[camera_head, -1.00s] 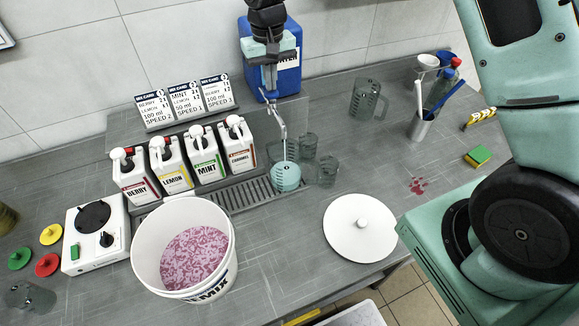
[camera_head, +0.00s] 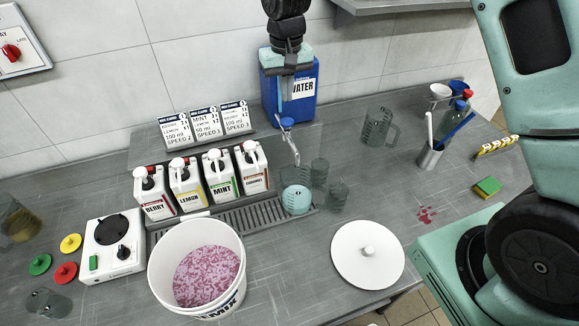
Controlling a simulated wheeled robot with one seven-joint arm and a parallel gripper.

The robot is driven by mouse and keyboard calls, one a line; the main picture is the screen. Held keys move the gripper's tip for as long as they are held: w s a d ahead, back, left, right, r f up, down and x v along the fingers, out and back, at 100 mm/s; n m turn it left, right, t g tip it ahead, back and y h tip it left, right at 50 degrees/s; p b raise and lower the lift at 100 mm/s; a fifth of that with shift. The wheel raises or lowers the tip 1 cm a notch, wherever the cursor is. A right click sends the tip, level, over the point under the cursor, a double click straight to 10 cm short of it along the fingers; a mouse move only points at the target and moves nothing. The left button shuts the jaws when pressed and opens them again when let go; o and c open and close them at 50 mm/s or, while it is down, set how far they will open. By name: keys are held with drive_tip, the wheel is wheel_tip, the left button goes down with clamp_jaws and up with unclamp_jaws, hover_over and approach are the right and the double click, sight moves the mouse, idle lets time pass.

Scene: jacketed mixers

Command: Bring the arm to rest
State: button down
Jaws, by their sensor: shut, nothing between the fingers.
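My gripper (camera_head: 287,92) is at the top centre, in front of the blue water container (camera_head: 304,92). It points down with its fingers shut and nothing held. The black wrist of my arm is above it and runs out of the top of the picture. The gripper hides part of the container's front. From this angle I cannot tell whether it touches the container.
A tap (camera_head: 292,148) stands over a measuring cup (camera_head: 296,199). Bottles (camera_head: 221,176), cards (camera_head: 203,123), a bucket (camera_head: 245,283) of pink mix, a white lid (camera_head: 368,254), a mixer base (camera_head: 112,247) and a clear jug (camera_head: 377,126) stand on the bench. A shelf (camera_head: 400,6) is at top right.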

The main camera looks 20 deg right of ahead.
drive_tip(key=s+a+n+y+b, duration=0.1)
drive_tip(key=s+a+n+b, duration=0.2)
drive_tip(key=s, duration=0.6)
drive_tip(key=s+a+n+b, duration=0.1)
drive_tip(key=s+a+b, duration=0.35)
drive_tip(key=s, duration=0.35)
drive_tip(key=s+f+n+b, duration=0.2)
drive_tip(key=s, duration=0.7)
drive_tip(key=s+d+f+n+b, duration=0.1)
drive_tip(key=s+f+b, duration=0.1)
drive_tip(key=s, duration=0.7)
drive_tip(key=shift+f+n, duration=0.4)
drive_tip(key=shift+f, duration=0.05)
drive_tip(key=shift+d, duration=0.1)
